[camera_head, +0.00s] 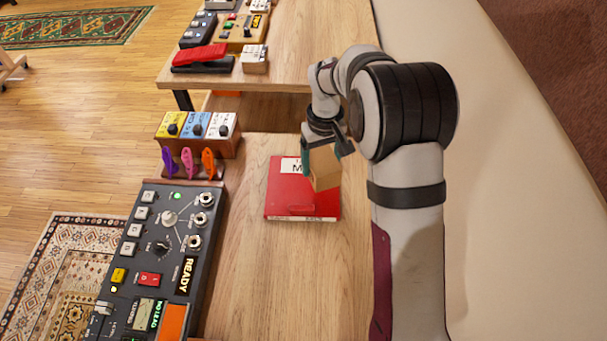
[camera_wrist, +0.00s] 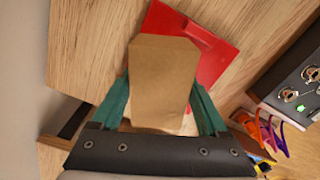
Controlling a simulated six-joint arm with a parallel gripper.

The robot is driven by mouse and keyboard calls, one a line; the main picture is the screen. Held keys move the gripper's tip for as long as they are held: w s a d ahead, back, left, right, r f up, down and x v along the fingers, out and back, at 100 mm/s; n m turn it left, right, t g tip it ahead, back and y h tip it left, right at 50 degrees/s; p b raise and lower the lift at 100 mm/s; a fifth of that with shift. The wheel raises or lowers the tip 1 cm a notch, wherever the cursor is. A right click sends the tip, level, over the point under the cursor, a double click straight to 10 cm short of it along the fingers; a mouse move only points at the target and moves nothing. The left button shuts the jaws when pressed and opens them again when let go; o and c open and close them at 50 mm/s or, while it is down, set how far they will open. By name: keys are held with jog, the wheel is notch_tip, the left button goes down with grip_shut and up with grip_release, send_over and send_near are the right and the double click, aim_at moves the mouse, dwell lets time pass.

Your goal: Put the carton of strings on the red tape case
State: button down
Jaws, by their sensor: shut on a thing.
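The carton of strings (camera_head: 323,168) is a plain tan box, held between the fingers of my gripper (camera_head: 323,150). In the wrist view the carton (camera_wrist: 162,80) fills the space between the two green fingers of my gripper (camera_wrist: 162,105). The red tape case (camera_head: 290,198) lies flat on the wooden bench, with a white label at its far edge. The carton overlaps the case's right part in the head view. In the wrist view the case (camera_wrist: 212,55) shows behind the carton. I cannot tell whether the carton touches the case.
A grey amp panel (camera_head: 150,250) with knobs stands left of the case. Colored picks (camera_head: 188,162) and small pedals (camera_head: 198,125) stand behind it. A red pedal (camera_head: 203,56) and a small box (camera_head: 254,60) are on the farther bench. Bare wood (camera_head: 285,270) lies in front of the case.

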jog(key=a+f, duration=0.1)
jog(key=a, duration=0.1)
jog(key=w+a+f, duration=0.1)
jog(key=a+f, duration=0.1)
jog(key=shift+f, duration=1.75)
grip_release()
jog(key=shift+f, duration=0.15)
notch_tip(320, 180, up, 12)
jog(key=s+d+r+m, duration=0.2)
jog(key=s+d+r, duration=0.2)
jog(key=s+r, duration=0.2)
jog(key=s+d+m+y, duration=0.1)
jog(key=s+m, duration=0.3)
jog(key=s, duration=0.9)
jog(key=s+d+m, duration=0.4)
jog(key=s, duration=0.9)
jog(key=shift+s+d+y, duration=0.15)
jog(key=shift+d+y, duration=0.05)
jog(key=shift+y, duration=0.2)
